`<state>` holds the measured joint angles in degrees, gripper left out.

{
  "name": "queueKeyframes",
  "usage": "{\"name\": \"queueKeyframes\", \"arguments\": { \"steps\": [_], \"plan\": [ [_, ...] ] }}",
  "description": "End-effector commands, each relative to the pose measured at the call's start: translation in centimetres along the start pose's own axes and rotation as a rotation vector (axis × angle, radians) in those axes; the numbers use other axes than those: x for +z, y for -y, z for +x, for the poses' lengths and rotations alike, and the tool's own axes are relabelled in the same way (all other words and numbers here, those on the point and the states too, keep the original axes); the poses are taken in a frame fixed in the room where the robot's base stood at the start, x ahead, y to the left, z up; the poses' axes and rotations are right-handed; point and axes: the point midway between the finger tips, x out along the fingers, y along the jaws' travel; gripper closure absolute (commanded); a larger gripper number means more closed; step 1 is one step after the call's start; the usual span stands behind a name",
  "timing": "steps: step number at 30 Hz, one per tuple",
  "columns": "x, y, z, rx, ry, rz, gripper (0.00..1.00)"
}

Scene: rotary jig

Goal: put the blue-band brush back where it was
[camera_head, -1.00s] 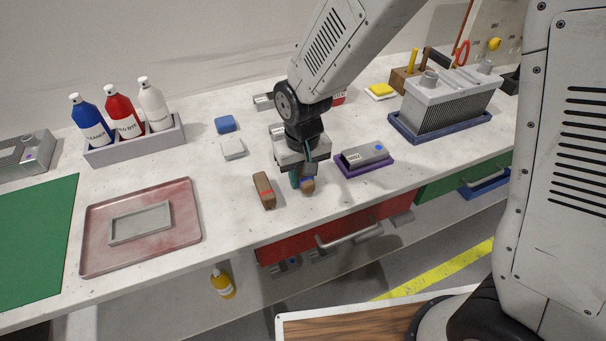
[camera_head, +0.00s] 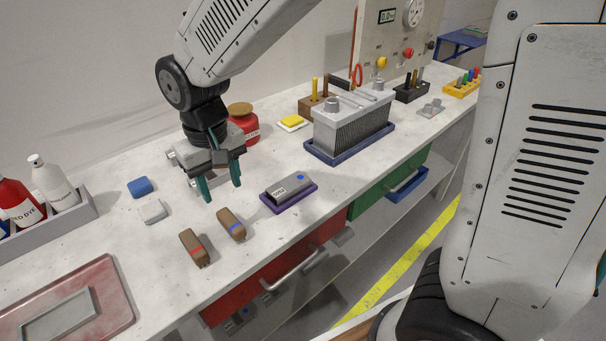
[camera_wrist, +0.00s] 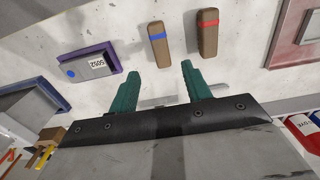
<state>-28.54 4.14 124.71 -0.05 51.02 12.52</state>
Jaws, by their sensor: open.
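The blue-band brush (camera_head: 231,225) is a brown block with a blue stripe, lying on the white bench. It also shows in the wrist view (camera_wrist: 159,44), beyond my fingertips. A similar brush with a red band (camera_head: 194,248) lies beside it, to its left in the head view and its right in the wrist view (camera_wrist: 208,34). My gripper (camera_head: 221,192) is open and empty, with its green fingers pointing down above the bench behind the blue-band brush, apart from it. The fingers also show in the wrist view (camera_wrist: 173,82).
A grey block on a purple tray (camera_head: 289,199) stands right of the brushes. A finned grey unit sits in a dark blue tray (camera_head: 350,156) farther right. Blue (camera_head: 140,187) and white (camera_head: 152,212) blocks lie left. A red jar (camera_head: 243,125) stands behind my gripper.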

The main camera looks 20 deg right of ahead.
Motion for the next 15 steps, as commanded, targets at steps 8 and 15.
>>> {"name": "queueKeyframes", "arguments": {
  "steps": [8, 15],
  "plan": [
    [3.2, -4.2, -3.6, -0.004, -0.027, 0.053, 0.52],
    [12.5, -11.2, -8.6, 0.0, -0.071, 0.161, 0.52]
  ]
}}
